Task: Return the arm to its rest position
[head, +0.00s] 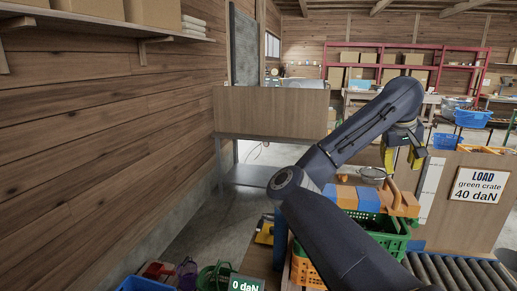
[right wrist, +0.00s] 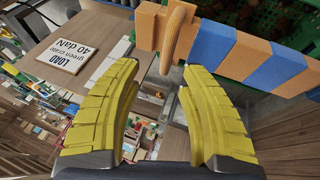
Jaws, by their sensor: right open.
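My right gripper (head: 402,164) has yellow fingers, spread apart and empty, above and behind the green crate (head: 392,240) in the head view. In the right wrist view its fingers (right wrist: 158,70) are also apart with nothing between them. Orange and blue blocks (head: 368,199) lie in a row at the top of the green crate, with a light wooden handle (head: 396,191) at their right end. The handle (right wrist: 177,32) also shows just beyond the fingertips in the right wrist view, apart from them. My right arm hides part of the crate. My left gripper is not in view.
A sign reading "LOAD green crate 40 daN" (head: 478,184) is on a wooden panel at right. A roller conveyor (head: 457,270) lies at bottom right. A display reads "0 daN" (head: 246,285). An orange crate (head: 305,272) stands left of the green one. A plank wall (head: 100,130) borders the left.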

